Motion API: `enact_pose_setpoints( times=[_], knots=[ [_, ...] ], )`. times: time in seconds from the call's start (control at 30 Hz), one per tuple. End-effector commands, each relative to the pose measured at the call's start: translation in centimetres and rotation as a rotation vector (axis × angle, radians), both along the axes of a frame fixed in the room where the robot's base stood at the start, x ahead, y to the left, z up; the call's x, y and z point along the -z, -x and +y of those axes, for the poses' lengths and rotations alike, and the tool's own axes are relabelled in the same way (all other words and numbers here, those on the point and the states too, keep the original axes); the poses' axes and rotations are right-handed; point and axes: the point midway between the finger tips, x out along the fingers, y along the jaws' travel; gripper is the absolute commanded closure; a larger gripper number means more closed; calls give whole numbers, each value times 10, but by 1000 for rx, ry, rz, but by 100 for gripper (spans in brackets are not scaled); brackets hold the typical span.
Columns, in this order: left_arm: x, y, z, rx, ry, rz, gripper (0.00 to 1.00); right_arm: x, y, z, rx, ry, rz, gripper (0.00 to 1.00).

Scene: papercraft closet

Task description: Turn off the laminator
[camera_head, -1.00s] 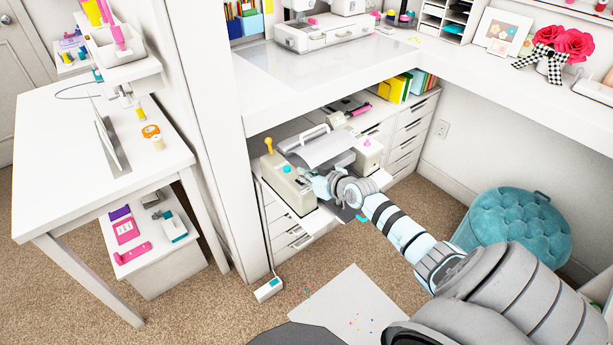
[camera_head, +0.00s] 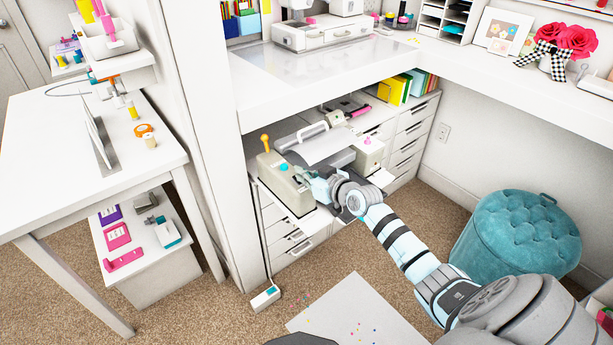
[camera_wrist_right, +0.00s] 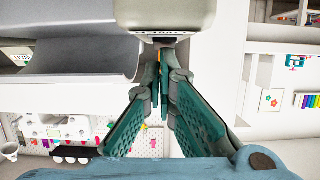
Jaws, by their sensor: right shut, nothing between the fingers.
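The laminator (camera_head: 282,183) sits on the white drawer unit under the desk in the head view. Its beige left end has an orange-knobbed lever and a blue button on top. A grey curved sheet (camera_head: 318,148) spans its middle. My right gripper (camera_head: 309,182) is at the front, beside the inner side of that left end. In the wrist view the right gripper (camera_wrist_right: 160,68) is shut and empty, its tips just short of a beige body (camera_wrist_right: 168,14) with a dark strip (camera_wrist_right: 160,38). I cannot tell whether they touch. My left gripper is out of view.
The white desk (camera_head: 335,80) overhangs the laminator. A white upright panel (camera_head: 205,140) stands close on its left. A teal tufted stool (camera_head: 515,235) stands on the carpet at right. A small white box (camera_head: 265,298) lies on the floor.

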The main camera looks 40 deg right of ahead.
Motion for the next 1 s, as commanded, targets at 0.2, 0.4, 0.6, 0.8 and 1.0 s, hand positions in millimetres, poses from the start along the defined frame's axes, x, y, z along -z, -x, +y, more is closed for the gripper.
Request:
enact_pose_setpoints(
  times=[0.2,0.4,0.6,0.8,1.0],
  knots=[
    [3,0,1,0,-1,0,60,-4,-7,0,1,0,-1,100],
    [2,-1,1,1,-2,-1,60,-4,-7,0,1,0,-1,100],
    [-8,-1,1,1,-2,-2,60,-15,-6,0,0,0,0,100],
    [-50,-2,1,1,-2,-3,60,-57,-2,1,-3,1,0,100],
    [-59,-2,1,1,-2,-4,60,-49,51,-2,-5,4,5,100]
  ],
)
